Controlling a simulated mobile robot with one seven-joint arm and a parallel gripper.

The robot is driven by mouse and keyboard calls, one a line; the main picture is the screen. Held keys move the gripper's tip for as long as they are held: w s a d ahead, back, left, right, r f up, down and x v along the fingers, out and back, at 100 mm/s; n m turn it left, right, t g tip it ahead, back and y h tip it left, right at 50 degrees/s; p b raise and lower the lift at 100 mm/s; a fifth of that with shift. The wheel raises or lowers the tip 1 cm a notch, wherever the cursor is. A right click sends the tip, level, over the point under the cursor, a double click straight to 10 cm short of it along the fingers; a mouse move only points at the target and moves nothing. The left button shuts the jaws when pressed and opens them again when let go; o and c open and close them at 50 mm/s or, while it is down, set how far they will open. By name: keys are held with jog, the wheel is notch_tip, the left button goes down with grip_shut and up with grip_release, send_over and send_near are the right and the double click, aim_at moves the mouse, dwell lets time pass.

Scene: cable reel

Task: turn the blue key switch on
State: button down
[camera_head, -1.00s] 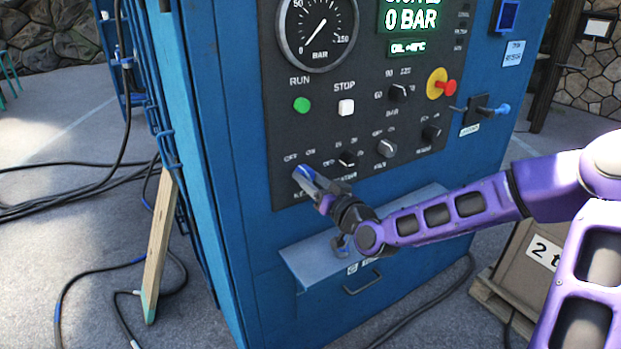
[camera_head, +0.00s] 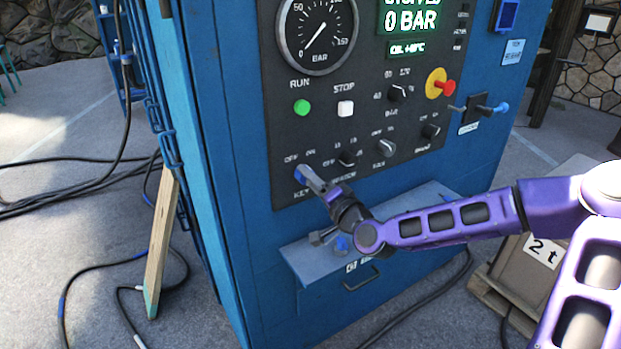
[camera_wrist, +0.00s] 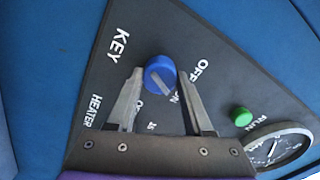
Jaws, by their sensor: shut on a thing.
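The blue key switch (camera_wrist: 160,75) sits low on the dark control panel, between my fingertips in the wrist view. A pale line on its face runs toward the lower right, roughly to the ON label. The OFF label is to its right there. In the head view only a bit of the blue switch (camera_head: 299,172) shows at the panel's lower left. My gripper (camera_wrist: 158,80) is shut on the switch, one finger on each side. In the head view my gripper (camera_head: 308,176) reaches it from the lower right and partly covers it.
On the panel (camera_head: 290,130) are a green RUN button (camera_head: 302,107), a white STOP button (camera_head: 346,108), several black knobs and a red emergency button (camera_head: 448,87). A ledge (camera_head: 300,258) juts out below my wrist. Cables lie on the floor at left.

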jog(key=shift+m, duration=0.5)
jog(key=shift+c, duration=1.5)
grip_release()
